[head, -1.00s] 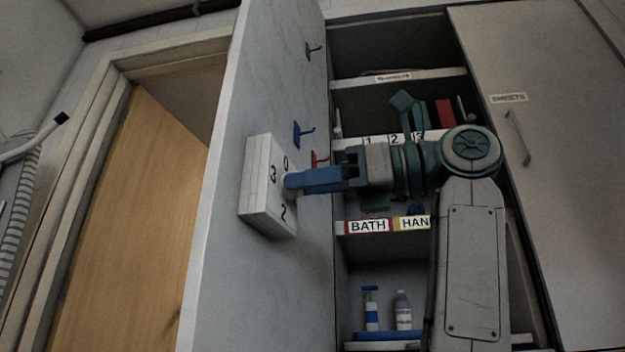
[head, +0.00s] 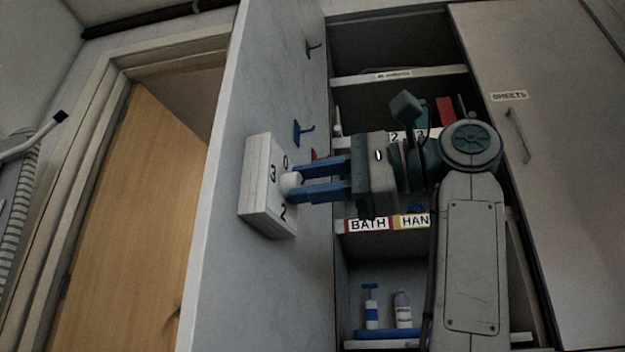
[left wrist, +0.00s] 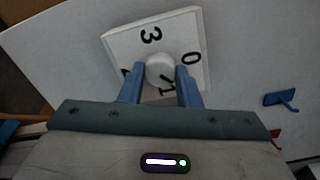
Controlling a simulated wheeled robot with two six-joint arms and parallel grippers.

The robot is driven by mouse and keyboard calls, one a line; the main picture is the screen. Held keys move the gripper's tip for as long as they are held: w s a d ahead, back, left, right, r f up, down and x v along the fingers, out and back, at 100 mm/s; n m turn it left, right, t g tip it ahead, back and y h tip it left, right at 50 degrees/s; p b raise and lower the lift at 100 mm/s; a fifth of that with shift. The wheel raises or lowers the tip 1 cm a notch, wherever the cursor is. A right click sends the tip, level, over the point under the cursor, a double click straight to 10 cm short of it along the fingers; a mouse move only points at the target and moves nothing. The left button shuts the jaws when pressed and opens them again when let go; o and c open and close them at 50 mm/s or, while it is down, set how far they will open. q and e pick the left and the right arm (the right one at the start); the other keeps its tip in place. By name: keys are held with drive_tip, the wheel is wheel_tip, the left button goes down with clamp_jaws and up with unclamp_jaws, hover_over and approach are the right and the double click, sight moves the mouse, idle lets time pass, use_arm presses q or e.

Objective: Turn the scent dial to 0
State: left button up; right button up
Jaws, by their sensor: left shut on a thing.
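The scent dial is a white box (head: 262,190) with black digits, fixed to the side panel (head: 225,240). Its round white knob (head: 291,183) sits in the middle of the face. In the left wrist view the knob (left wrist: 160,68) is between the blue fingers, with 3 at the upper left, 0 at the right and 1 below. My left gripper (head: 298,184) is shut on the knob, one finger above and one below in the head view. It also shows in the left wrist view (left wrist: 160,82). A pointer mark on the knob cannot be made out. My right gripper is not in view.
Blue (head: 301,132) and green (head: 312,49) hooks stick out from the panel above the dial. Behind my arm is an open cupboard with labelled shelves and bottles (head: 403,310). A door labelled SHEETS (head: 510,96) is at the right.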

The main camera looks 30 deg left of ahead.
use_arm(q)
drive_tip(key=n, duration=0.4)
drive_tip(key=shift+f, duration=0.1)
drive_tip(key=n, duration=0.5)
idle(0.5)
drive_tip(key=o, duration=1)
